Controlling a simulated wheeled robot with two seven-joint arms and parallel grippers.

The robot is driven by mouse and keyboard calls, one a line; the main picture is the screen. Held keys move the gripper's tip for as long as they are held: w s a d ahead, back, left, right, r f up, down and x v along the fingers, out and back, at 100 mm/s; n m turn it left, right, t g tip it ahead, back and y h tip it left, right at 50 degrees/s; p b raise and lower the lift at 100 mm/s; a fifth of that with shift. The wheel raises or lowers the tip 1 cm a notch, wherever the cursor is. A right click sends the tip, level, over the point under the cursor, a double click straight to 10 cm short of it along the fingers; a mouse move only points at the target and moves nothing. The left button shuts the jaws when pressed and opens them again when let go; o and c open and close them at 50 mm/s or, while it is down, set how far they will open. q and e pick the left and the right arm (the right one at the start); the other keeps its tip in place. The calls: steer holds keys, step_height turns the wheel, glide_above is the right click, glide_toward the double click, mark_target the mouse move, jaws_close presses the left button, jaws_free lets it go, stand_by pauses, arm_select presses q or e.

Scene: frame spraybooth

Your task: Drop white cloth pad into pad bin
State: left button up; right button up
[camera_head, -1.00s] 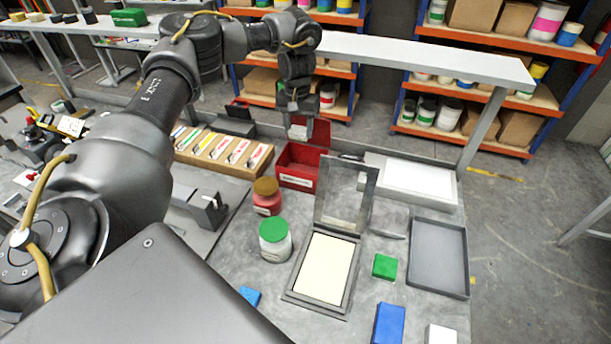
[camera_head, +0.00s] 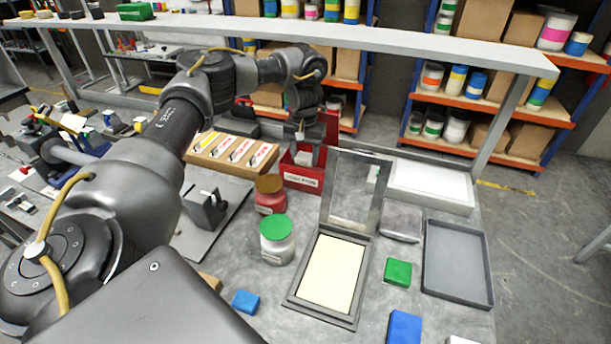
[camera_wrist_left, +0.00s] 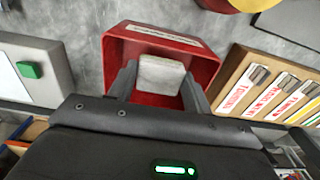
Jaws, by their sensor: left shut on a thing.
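The red pad bin (camera_head: 303,176) stands at the back of the table with a label on its front wall; its rim also shows in the left wrist view (camera_wrist_left: 116,62). My left gripper (camera_head: 301,150) points down at the bin's opening. In the left wrist view my left gripper (camera_wrist_left: 160,85) is shut on the white cloth pad (camera_wrist_left: 161,75), with a finger on each side. The pad is over or within the bin's opening, and red bin walls surround it. I cannot tell whether it touches the bin floor. My right gripper is not in view.
A red jar (camera_head: 270,194) and a green-lidded jar (camera_head: 277,240) stand in front of the bin. An open frame with a cream panel (camera_head: 332,272) lies to the right. A wooden rack (camera_head: 232,152) is left of the bin. The grey tray (camera_head: 457,260) is empty.

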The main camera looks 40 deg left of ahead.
arm_select(q)
step_height(320, 180, down, 3)
steer(key=shift+a+r, duration=0.1)
steer(key=shift+r, duration=0.05)
step_height(320, 180, down, 4)
steer(key=shift+s+r+b, duration=0.1)
steer(key=shift+r+b, duration=0.1)
steer(key=shift+b, duration=0.35)
steer(key=shift+f, duration=0.35)
steer(key=shift+r, duration=0.1)
steer(key=shift+f, duration=0.6)
steer(key=o, duration=1)
steer(key=shift+c, duration=0.2)
